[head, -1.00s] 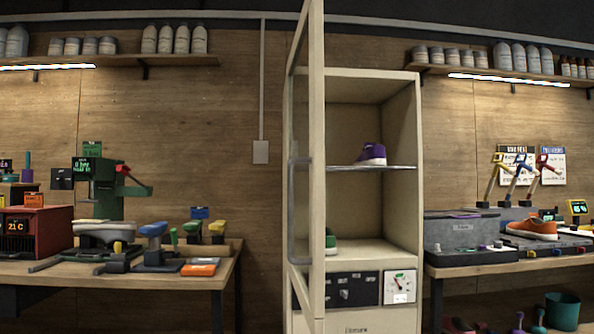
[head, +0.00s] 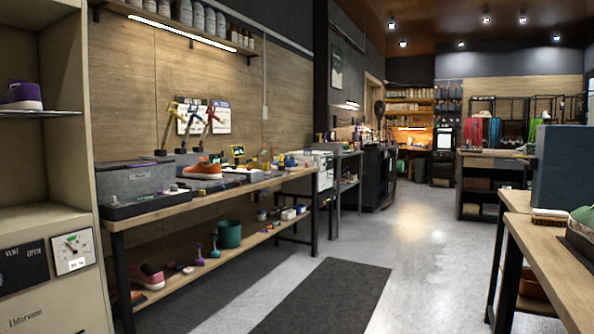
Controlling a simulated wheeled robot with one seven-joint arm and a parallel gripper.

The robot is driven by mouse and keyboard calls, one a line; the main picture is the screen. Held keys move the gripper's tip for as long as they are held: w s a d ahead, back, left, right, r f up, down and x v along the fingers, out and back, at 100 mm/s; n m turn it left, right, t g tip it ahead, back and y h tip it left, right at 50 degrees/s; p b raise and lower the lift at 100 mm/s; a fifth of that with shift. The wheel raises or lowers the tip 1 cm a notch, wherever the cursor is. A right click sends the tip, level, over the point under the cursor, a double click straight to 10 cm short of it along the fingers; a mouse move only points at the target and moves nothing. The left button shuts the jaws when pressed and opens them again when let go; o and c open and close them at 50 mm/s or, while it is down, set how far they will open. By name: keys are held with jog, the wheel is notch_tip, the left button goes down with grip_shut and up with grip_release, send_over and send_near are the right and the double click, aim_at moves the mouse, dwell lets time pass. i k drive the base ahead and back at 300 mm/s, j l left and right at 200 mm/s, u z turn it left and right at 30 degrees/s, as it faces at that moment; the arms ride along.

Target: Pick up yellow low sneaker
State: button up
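I see no yellow low sneaker in the head view. The shoes I can make out have other colours. An orange low sneaker (head: 203,170) sits on the wooden workbench (head: 262,186) at the left. A pink-red shoe (head: 148,276) lies on that bench's lower shelf. A purple shoe (head: 22,95) stands on a glass shelf in the cream cabinet (head: 72,180) at the far left. A green shoe (head: 583,224) is cut off at the right edge, on a nearby table. My gripper is not in view.
A dark mat (head: 325,297) lies on the grey floor, and the aisle beyond it (head: 420,235) is clear. A wooden table (head: 560,262) with a dark blue box (head: 565,168) borders the right side. A teal bucket (head: 229,234) stands on the bench's lower shelf.

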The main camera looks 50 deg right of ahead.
aim_at(255, 165)
jog(key=i+l+z, duration=0.2)
jog(key=l+z, duration=0.15)
jog(key=i+l+z, duration=0.2)
jog(key=z, duration=0.15)
jog(key=i+l+z, duration=0.3)
jog(key=i+l, duration=0.35)
jog(key=i+l+z, duration=0.15)
jog(key=i+l, duration=0.2)
jog(key=i, duration=0.2)
jog(key=i+l, duration=0.25)
jog(key=i, duration=0.25)
